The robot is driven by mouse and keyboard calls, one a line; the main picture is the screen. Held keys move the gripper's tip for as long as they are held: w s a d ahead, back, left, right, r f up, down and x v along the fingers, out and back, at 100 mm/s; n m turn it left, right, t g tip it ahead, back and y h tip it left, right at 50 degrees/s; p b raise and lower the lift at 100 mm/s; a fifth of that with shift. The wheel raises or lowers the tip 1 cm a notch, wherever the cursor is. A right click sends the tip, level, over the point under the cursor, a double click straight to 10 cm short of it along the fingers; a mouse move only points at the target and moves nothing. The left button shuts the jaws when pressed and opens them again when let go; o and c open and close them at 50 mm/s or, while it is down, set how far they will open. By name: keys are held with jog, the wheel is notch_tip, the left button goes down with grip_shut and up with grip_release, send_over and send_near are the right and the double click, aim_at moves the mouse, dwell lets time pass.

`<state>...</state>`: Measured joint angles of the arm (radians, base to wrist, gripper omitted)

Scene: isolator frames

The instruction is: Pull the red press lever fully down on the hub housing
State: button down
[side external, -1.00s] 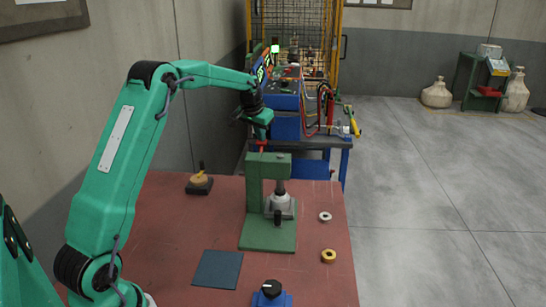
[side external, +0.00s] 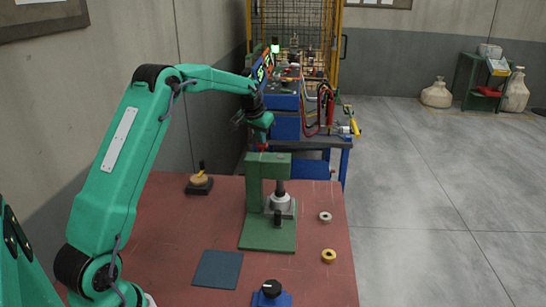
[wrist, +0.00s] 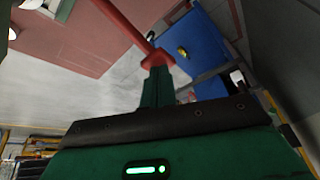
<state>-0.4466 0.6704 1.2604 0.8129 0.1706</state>
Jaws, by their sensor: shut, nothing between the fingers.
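The green press (side external: 254,200) stands upright on the red-brown table. A pale grey hub housing (side external: 280,203) sits under its ram. The red press lever (side external: 263,148) shows only as a small red piece above the press top, just below my gripper (side external: 262,138). In the wrist view the red lever (wrist: 122,22) runs diagonally from the top edge to a wider red end (wrist: 157,61) at the tips of my green fingers. My gripper (wrist: 157,84) is shut with nothing between its fingers. I cannot tell whether it touches the lever.
A silver ring (side external: 325,216) and a brass ring (side external: 328,256) lie right of the press. A dark square pad (side external: 218,268) and a black knob on a blue base (side external: 271,289) are nearer. A tan knob (side external: 200,180) stands at left. A blue workbench (side external: 300,140) is behind.

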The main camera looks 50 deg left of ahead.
aim_at(261, 147)
jog(key=shift+f, duration=0.6)
jog(key=shift+a+f, duration=0.15)
jog(key=shift+f, duration=0.4)
jog(key=shift+w+f, duration=0.1)
jog(key=shift+f, duration=0.65)
jog(key=shift+a+f, duration=0.1)
jog(key=shift+f, duration=0.15)
jog(key=shift+w+f, duration=0.1)
jog(key=shift+f, duration=0.1)
dwell(0.3)
jog(key=shift+r, duration=0.1)
jog(key=shift+s+d+r, duration=0.15)
jog(key=shift+d+r, duration=0.05)
jog(key=shift+r, duration=1.25)
jog(key=shift+s+d+r, duration=0.2)
jog(key=shift+d+r, duration=0.05)
jog(key=shift+r, duration=1.2)
jog(key=shift+s+d+r, duration=0.15)
jog(key=shift+d+r, duration=0.05)
jog(key=shift+r, duration=1.25)
jog(key=shift+w+v, duration=0.2)
jog(key=shift+v, duration=0.85)
jog(key=shift+w+v, duration=0.2)
jog(key=shift+v, duration=0.85)
